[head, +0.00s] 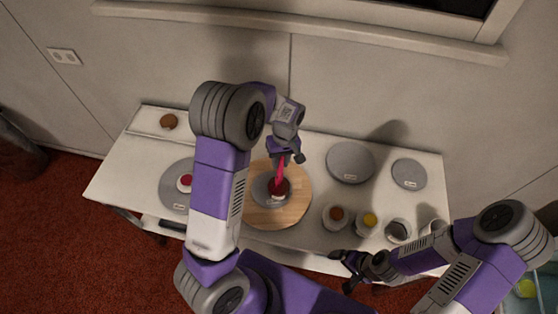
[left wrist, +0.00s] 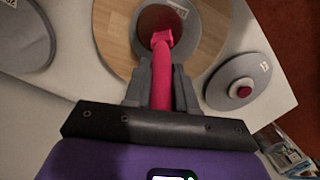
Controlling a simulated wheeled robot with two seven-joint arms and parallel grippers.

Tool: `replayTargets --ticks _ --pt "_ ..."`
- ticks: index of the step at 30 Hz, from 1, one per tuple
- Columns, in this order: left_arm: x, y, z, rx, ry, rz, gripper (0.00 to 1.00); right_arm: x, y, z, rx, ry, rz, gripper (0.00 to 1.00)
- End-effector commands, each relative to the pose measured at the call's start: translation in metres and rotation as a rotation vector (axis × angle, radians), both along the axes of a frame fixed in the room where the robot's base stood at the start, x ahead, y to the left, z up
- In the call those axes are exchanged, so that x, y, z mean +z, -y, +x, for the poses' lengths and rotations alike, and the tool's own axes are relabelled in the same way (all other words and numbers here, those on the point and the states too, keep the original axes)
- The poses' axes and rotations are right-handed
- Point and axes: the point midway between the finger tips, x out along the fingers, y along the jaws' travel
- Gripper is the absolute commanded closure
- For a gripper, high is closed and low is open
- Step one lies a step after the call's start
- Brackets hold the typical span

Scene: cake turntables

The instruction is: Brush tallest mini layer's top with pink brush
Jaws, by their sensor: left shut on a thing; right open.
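My left gripper (head: 286,154) is shut on the pink brush (head: 281,172), which points down from its fingers. In the left wrist view the pink brush (left wrist: 162,75) runs between the fingers, and its tip overlaps a dark red-brown mini layer (left wrist: 160,22). That layer (head: 280,189) sits on a grey disc on the round wooden board (head: 297,207). I cannot tell whether the tip touches its top. A white layer with a red top (head: 185,182) stands on a grey turntable (head: 172,198) at left; it also shows in the wrist view (left wrist: 243,88). My right gripper (head: 345,266) is open and empty at the table's front edge.
Two empty grey turntables (head: 350,162) (head: 409,174) lie at the back right. Cups with brown (head: 336,214), yellow (head: 370,220) and dark contents (head: 398,229) stand front right. A small brown item (head: 168,121) is at the back left.

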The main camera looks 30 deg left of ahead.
Motion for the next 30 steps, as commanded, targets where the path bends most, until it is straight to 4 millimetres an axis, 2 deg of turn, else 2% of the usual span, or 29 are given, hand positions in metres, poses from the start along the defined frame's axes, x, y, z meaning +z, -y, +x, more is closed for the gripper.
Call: replayTargets --ticks 14,30 --pt "0.001 0.0 0.012 0.001 0.001 0.001 1.0 0.005 0.0 0.0 0.0 0.0 0.0 0.0" --pt "0.0 -0.011 0.023 0.001 0.0 0.0 1.0 0.007 0.0 0.0 0.0 0.0 0.0 0.0"
